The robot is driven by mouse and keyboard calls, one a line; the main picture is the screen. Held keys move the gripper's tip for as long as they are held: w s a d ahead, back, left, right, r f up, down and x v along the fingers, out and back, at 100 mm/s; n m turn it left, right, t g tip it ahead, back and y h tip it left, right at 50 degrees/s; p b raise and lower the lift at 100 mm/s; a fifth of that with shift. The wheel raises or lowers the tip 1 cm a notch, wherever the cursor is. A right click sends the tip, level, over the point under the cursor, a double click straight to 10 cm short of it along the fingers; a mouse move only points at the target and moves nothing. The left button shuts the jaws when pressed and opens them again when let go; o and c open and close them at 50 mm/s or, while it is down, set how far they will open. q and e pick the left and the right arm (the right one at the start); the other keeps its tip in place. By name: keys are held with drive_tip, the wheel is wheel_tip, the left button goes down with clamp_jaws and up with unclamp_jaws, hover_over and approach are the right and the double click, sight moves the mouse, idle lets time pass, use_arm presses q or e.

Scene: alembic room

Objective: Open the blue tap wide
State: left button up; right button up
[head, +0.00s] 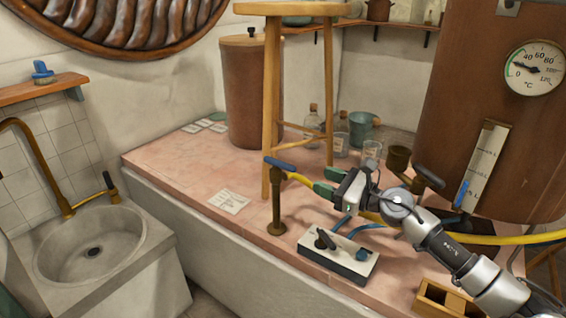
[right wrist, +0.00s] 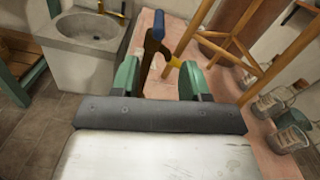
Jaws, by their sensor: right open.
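The blue tap is a brown upright post (head: 277,213) with a blue lever handle (head: 280,163) on top, standing at the front edge of the pink counter. A short yellow piece sticks out from it toward my right gripper. My right gripper (head: 314,184) is open, with green fingertips just to the right of the tap and slightly below the handle's level. In the right wrist view the blue handle (right wrist: 158,25) lies ahead, beyond the two spread fingers (right wrist: 160,80). The handle looks clear of the fingers. My left gripper is out of view.
A wooden stool (head: 270,110) stands close behind the tap. A grey switch box (head: 338,255) sits in front of my right arm. Glass jars and a copper tank (head: 430,110) are to the right. A stone sink (head: 90,245) with another tap is at left.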

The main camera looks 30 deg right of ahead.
sight(290, 168)
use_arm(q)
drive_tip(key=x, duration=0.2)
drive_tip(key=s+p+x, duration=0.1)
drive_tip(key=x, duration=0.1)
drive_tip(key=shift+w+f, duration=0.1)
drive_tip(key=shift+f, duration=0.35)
use_arm(e)
drive_tip(key=x, duration=1)
drive_tip(key=shift+a, duration=0.15)
drive_tip(key=shift+r, duration=0.1)
clamp_jaws()
